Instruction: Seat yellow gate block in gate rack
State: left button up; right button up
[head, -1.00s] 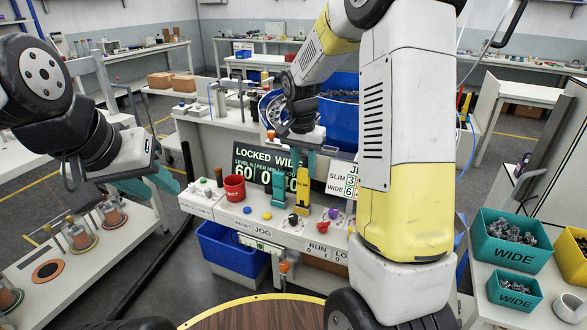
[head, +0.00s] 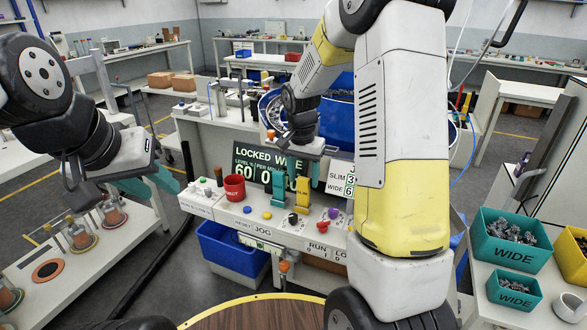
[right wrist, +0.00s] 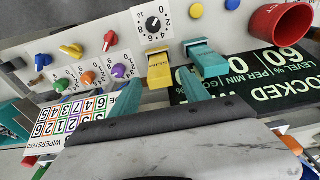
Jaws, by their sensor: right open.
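The yellow gate block (head: 303,195) stands on the front console, beside a teal gate block (head: 278,190) on its left. In the right wrist view the yellow gate block (right wrist: 160,72) lies in line with the gap between my fingertips, and the teal block (right wrist: 207,58) is to its right. My right gripper (right wrist: 160,78) is open and empty. In the head view it hovers just above and behind the blocks, partly covered by my arm. I cannot make out the gate rack's slots or how deep the yellow block sits. My left gripper (head: 150,187) is open and empty, left of the console.
Knobs and buttons line the console front.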

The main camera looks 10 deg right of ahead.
notch_tip(320, 180, up, 12)
jog(key=s, duration=0.1)
jog(key=s+a+r+n+t+y, duration=0.1)
jog(key=s+r+n+t, duration=0.1)
jog(key=s, duration=0.9)
jog(key=s+a+r+n+t+y, duration=0.1)
jog(key=s+n, duration=0.4)
jog(key=s, duration=0.7)
notch_tip(320, 180, up, 3)
jog(key=shift+s+f+t+y, duration=0.15)
jog(key=shift+t+y, duration=0.35)
jog(key=shift+t, duration=0.5)
